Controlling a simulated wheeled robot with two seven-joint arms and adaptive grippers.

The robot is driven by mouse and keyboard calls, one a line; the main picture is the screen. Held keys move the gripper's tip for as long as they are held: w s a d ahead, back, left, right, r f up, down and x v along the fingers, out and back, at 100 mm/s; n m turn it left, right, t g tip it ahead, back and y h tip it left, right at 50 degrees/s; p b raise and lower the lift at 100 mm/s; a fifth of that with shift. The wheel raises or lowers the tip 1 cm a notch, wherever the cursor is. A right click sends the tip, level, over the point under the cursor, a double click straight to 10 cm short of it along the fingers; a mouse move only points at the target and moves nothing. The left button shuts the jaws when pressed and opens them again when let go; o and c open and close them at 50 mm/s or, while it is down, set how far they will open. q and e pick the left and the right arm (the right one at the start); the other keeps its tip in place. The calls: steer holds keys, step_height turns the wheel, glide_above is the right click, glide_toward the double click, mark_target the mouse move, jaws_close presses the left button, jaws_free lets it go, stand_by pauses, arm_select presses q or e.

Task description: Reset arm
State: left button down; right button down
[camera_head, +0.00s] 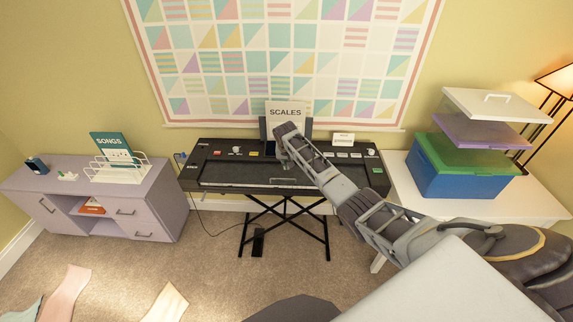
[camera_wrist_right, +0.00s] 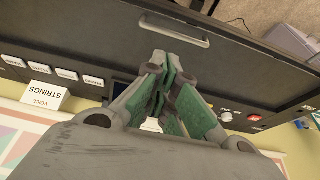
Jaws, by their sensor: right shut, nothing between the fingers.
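My right arm reaches in from the lower right of the head view, across the right part of the black keyboard (camera_head: 215,170). My right gripper (camera_head: 283,163) is over the keyboard's middle. In the right wrist view its green-padded fingers (camera_wrist_right: 170,68) are together, with nothing between them. My left gripper is not in view.
A "SCALES" booklet (camera_head: 286,112) stands behind the keyboard. A "VOICE STRINGS" card (camera_wrist_right: 43,95) stands beside the buttons. A lilac cabinet (camera_head: 150,205) is at left. At right, a white table (camera_head: 480,208) bears stacked boxes (camera_head: 455,178). Papers (camera_head: 68,292) lie on the carpet.

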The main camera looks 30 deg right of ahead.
steer(key=shift+s, duration=0.1)
steer(key=s+a+f+n+b, duration=0.1)
steer(key=s+a+f+n, duration=0.1)
steer(key=s+f, duration=0.9)
steer(key=s+a+f+n+g+b, duration=0.15)
steer(key=s+f, duration=0.55)
steer(key=f, duration=0.7)
steer(key=s+a+f+n, duration=0.1)
steer(key=s+a+f, duration=0.2)
steer(key=s+f, duration=0.8)
steer(key=s+a+f+n, duration=0.1)
steer(key=s+f, duration=0.5)
steer(key=s, duration=0.6)
steer(key=s+a+f+n+y+b, duration=0.1)
steer(key=s+a+f, duration=0.3)
steer(key=s, duration=0.9)
steer(key=s+a+f+n+y, duration=0.1)
steer(key=s+a+f+n, duration=0.1)
steer(key=s+f, duration=0.5)
steer(key=s+g, duration=0.1)
steer(key=s, duration=0.4)
steer(key=shift+s+a+f+b, duration=0.15)
steer(key=shift+s+f+b, duration=0.15)
steer(key=shift+s+f, duration=0.1)
steer(key=shift+s, duration=0.15)
